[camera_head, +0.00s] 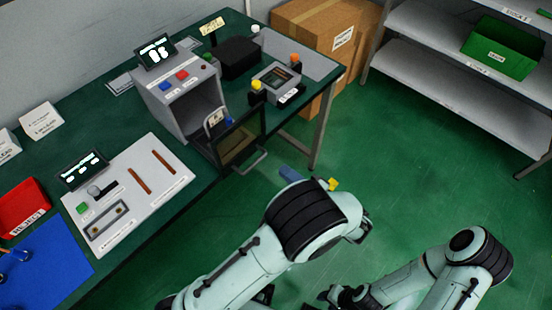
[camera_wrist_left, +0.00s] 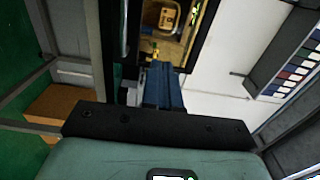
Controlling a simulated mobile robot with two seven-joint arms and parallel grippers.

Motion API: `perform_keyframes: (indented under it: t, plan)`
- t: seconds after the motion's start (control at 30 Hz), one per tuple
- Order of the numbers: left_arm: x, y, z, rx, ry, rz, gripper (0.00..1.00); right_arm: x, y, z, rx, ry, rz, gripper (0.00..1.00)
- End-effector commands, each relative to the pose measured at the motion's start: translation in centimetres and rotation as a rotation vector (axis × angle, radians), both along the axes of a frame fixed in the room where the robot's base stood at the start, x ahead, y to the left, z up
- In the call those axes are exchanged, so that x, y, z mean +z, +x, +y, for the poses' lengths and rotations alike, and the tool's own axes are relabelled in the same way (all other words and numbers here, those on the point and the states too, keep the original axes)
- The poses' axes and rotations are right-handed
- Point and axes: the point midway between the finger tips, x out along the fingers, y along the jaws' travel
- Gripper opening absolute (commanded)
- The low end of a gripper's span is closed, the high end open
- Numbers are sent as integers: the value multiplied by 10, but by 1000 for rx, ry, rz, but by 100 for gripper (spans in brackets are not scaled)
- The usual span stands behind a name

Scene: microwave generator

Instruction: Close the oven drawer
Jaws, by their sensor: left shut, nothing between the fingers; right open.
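The oven (camera_head: 180,95) is a grey box on the green table, with a dark opening at its front. Its drawer front (camera_head: 240,142), a dark frame with a brownish pane and a light handle (camera_head: 250,163), stands out from the box, open. In the left wrist view the dark frame (camera_wrist_left: 205,45) fills the upper middle. My left gripper (camera_head: 290,175) is shut and empty, just right of and below the handle; its blue fingers (camera_wrist_left: 160,88) point at the frame. Contact cannot be told. My right gripper (camera_head: 340,295) is open, low at the bottom edge, far from the oven.
A white panel (camera_head: 125,215) with a small display, a red bin (camera_head: 25,205) and a blue mat (camera_head: 50,260) lie left on the table. A black box (camera_head: 238,58) and a small device (camera_head: 276,82) stand right of the oven. The green floor (camera_head: 400,160) is clear.

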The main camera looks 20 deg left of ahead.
Motion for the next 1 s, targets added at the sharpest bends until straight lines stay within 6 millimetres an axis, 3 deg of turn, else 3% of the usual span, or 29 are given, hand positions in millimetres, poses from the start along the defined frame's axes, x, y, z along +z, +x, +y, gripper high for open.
perform_keyframes:
  t: [0.5,0.7,1.0]
  plan:
    - [2,40,97,7,0,6,0,28,19,0,0,0,-21,43]
    - [1,47,115,3,-1,6,0,34,23,0,0,0,-27,43]
    - [-1,48,119,3,-1,8,0,35,24,0,0,0,-27,43]
